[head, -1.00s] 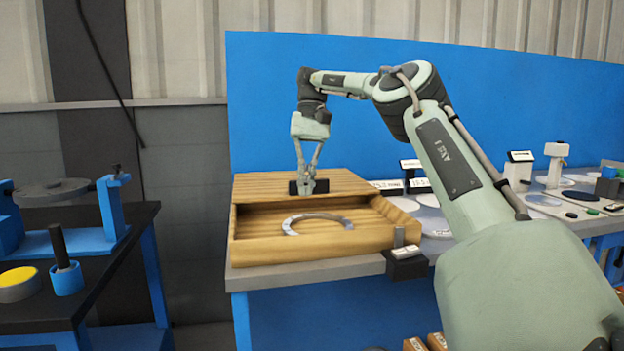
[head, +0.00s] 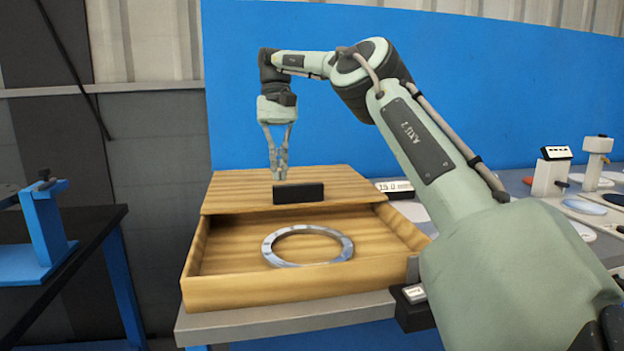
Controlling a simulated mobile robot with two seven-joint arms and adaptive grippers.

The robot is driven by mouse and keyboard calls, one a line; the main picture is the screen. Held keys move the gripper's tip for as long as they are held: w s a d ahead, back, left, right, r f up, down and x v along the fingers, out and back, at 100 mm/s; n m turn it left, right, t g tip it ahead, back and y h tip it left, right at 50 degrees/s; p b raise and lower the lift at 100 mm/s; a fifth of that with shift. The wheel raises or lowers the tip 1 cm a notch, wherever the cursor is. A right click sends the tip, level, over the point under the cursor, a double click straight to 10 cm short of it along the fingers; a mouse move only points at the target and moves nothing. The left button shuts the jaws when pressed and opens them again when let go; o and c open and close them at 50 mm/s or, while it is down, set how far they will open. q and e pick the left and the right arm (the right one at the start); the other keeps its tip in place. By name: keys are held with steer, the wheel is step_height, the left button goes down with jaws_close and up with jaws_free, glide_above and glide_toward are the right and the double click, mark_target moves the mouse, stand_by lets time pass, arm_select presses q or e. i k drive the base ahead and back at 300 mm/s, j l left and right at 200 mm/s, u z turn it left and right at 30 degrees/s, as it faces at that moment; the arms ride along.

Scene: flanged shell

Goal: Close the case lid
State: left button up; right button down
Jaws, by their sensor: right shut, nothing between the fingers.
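The wooden case (head: 205,290) stands at the front of the bench. Its flat wooden lid (head: 345,180) covers the rear part, and the front part is open. A black block-like handle (head: 298,193) stands on the lid near its front edge. A silver ring (head: 345,252) lies inside the open front part. My right gripper (head: 280,177) points down over the lid, its fingers together and empty. Its fingertips appear just behind the handle, toward its left end; I cannot tell whether they touch it. My left gripper is not in view.
A small black-and-grey device (head: 412,305) sits at the case's front right corner. A display box (head: 395,188), round discs and instruments (head: 597,160) stand along the bench to the right. A blue panel (head: 470,110) rises behind. A dark table with a blue fixture (head: 45,235) is at left.

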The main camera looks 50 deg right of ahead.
mark_target(237, 191)
steer(key=i+l, duration=0.15)
steer(key=l, duration=0.25)
steer(key=i+l, duration=0.1)
steer(key=l, duration=0.25)
steer(key=i+l, duration=0.15)
steer(key=l, duration=0.25)
